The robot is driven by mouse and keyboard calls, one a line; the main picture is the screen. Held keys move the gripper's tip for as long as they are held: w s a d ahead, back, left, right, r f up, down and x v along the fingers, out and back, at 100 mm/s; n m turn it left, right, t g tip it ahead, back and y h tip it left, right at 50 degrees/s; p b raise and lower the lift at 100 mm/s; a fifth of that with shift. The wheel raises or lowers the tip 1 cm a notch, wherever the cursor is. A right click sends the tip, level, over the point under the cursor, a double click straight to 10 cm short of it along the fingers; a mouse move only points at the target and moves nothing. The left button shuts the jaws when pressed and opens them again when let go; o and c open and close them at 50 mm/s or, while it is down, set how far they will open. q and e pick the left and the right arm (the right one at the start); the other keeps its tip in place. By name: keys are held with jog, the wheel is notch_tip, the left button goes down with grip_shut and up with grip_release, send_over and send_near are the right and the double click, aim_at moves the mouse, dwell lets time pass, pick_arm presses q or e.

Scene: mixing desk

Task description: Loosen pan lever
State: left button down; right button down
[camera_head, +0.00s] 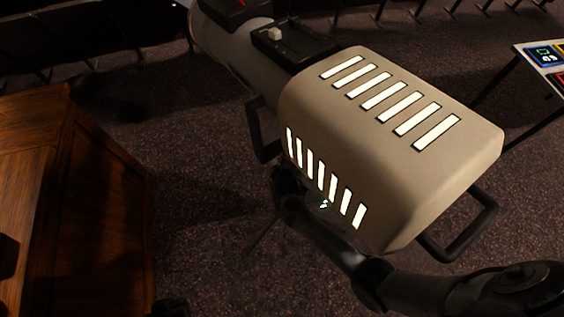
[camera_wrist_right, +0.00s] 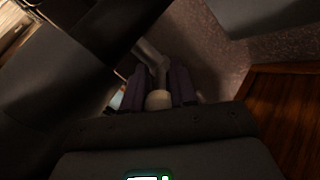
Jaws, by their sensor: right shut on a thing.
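The spotlight (camera_head: 390,140) has a beige housing with glowing white vent slots. My right arm comes in from the lower right and runs past the near side of the housing. In the wrist view my right gripper (camera_wrist_right: 158,84) has its two dark purple fingers on either side of the pan lever (camera_wrist_right: 158,101). The lever shows a pale rounded end between the fingers, with a grey metal part (camera_wrist_right: 150,53) beyond it. The gripper is shut on the lever. In the head view the fingertips and the lever cannot be made out. My left gripper is not in view.
Black bracket handles (camera_head: 462,235) stick out beside the housing. A wooden cabinet (camera_head: 75,190) stands at the left, and its wood also shows at the right of the wrist view (camera_wrist_right: 285,120). A table with coloured panels (camera_head: 545,57) is at the right. Dark carpet lies between.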

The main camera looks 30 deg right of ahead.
jog(key=c, duration=0.9)
grip_release()
jog(key=shift+r, duration=0.1)
jog(key=shift+s+a+r+p, duration=0.1)
jog(key=shift+s+r+p, duration=0.15)
jog(key=shift+r+p, duration=0.35)
jog(key=p+v, duration=0.3)
jog(key=p, duration=0.1)
jog(key=p+v, duration=0.3)
jog(key=shift+s+a+f+p, duration=0.1)
jog(key=shift+s+a+p, duration=0.1)
jog(key=shift+s+p, duration=0.25)
jog(key=shift+c, duration=0.5)
